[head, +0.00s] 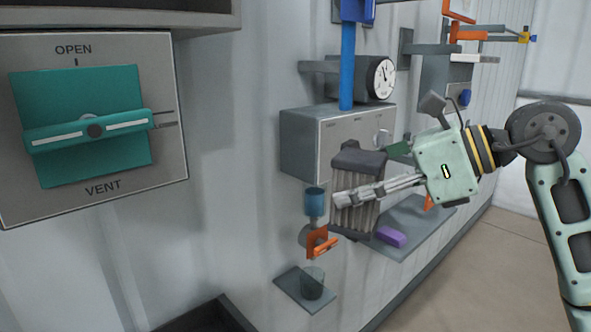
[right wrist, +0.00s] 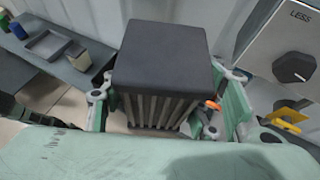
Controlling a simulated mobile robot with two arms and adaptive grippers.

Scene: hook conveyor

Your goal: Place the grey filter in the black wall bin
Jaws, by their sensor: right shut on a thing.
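The grey filter (head: 358,165), a ribbed block with a dark cap, is held upright in front of the wall in the head view. It also fills the middle of the right wrist view (right wrist: 162,58). My right gripper (head: 352,196) is shut on it, with fingers along its ribbed sides; these fingers also show in the right wrist view (right wrist: 160,108). A black open-topped bin (head: 222,309) is at the bottom of the head view, left of and below the filter, partly cut off. My left gripper is not in view.
A teal OPEN/VENT handle panel (head: 90,120) is on the wall at left. A blue cup and orange valve (head: 318,240) sit above a clear glass on a small shelf (head: 290,282), between filter and bin. A grey shelf (head: 415,225) with a purple block (head: 390,236) lies behind the filter.

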